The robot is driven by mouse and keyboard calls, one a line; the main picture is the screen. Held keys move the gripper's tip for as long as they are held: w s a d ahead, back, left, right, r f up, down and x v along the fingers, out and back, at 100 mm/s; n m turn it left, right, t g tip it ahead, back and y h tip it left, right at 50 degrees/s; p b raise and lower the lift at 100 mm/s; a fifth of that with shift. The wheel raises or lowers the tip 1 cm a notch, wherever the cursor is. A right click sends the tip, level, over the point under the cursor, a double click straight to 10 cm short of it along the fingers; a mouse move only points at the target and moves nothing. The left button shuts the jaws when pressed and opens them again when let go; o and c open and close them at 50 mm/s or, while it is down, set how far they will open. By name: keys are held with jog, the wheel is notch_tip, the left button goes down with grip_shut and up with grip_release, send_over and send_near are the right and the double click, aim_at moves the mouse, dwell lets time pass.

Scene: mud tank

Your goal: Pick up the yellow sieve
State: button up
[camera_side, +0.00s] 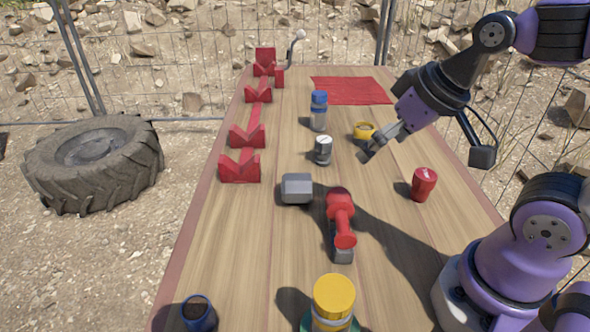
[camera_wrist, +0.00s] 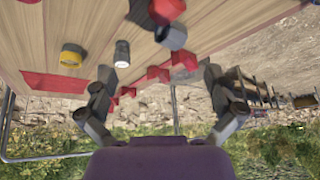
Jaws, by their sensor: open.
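The yellow sieve (camera_side: 363,131) is a small, low yellow ring with a dark middle. It rests on the wooden table near the red mat, and in the wrist view it shows at the left (camera_wrist: 71,55). My gripper (camera_side: 374,147) is just in front of it in the side view, above the table, with nothing between the fingers. In the wrist view my gripper's two fingers (camera_wrist: 158,75) are spread wide, and the sieve lies outside them, beyond the left finger. The sieve's full shape is too small to make out.
On the wooden table (camera_side: 395,270), a blue-capped bottle (camera_side: 319,110) and white-topped can (camera_side: 323,150) stand left of the sieve. A red cup (camera_side: 423,184) stands right. Red drill (camera_side: 341,217), grey block (camera_side: 297,188) and yellow-lidded jar (camera_side: 333,300) are nearer. Red V-blocks (camera_side: 240,167) line the left edge.

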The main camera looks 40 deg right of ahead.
aim_at(371, 136)
jog(key=w+d+f+m+t, duration=0.2)
jog(key=w+d+f+m, duration=0.1)
jog(key=m, duration=0.6)
jog(key=w+d+f+m+t, duration=0.2)
jog(key=w+d+f+m, duration=0.2)
jog(key=w+d+m, duration=0.2)
jog(key=w+d+f+m+t, duration=0.1)
jog(key=w+d+f+m, duration=0.3)
jog(key=d+m, duration=0.3)
jog(key=shift+w+d+m+t, duration=0.1)
jog(key=shift+w+m+t, duration=0.15)
jog(key=shift+m, duration=1.05)
jog(key=shift+w+d+m+t, duration=0.15)
jog(key=shift+w+m, duration=0.15)
jog(key=shift+m, duration=1)
jog(key=d+f+m+h, duration=0.1)
jog(key=d+m, duration=0.1)
jog(key=m, duration=0.1)
jog(key=s+d+f+m+t+h, duration=0.1)
jog(key=d+m, duration=0.2)
jog(key=m, duration=0.1)
jog(key=s+d+f+m+h, duration=0.1)
jog(key=d+m, duration=0.2)
jog(key=shift+s+f+m, duration=0.1)
jog(key=shift+f+m, duration=0.2)
jog(key=shift+t+h, duration=0.3)
jog(key=x, duration=0.7)
jog(key=shift+f, duration=0.1)
jog(key=c, duration=1.3)
